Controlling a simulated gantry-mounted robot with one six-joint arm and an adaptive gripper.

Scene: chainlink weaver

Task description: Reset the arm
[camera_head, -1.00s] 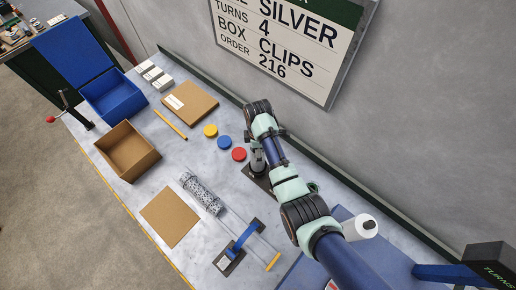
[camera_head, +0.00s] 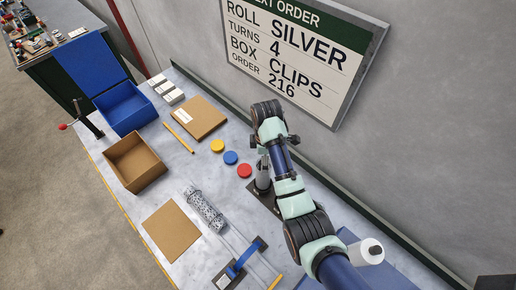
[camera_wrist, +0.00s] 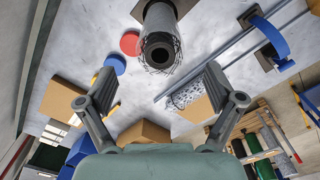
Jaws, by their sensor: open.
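My gripper (camera_wrist: 158,88) is open in the wrist view, its two fingers spread wide with nothing between the tips. Ahead of the fingers is a dark grey upright post (camera_wrist: 158,48) with silvery wire mesh around its end. In the head view the grey post (camera_head: 263,173) stands on a dark base plate, partly behind my arm (camera_head: 297,203).
Yellow (camera_head: 217,146), blue (camera_head: 230,157) and red (camera_head: 245,171) discs lie left of the post. An open cardboard box (camera_head: 136,161), a blue bin (camera_head: 124,108) and a flat brown sheet (camera_head: 171,231) are further left. A white roll (camera_head: 366,251) stands right of my arm. The wall is close behind.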

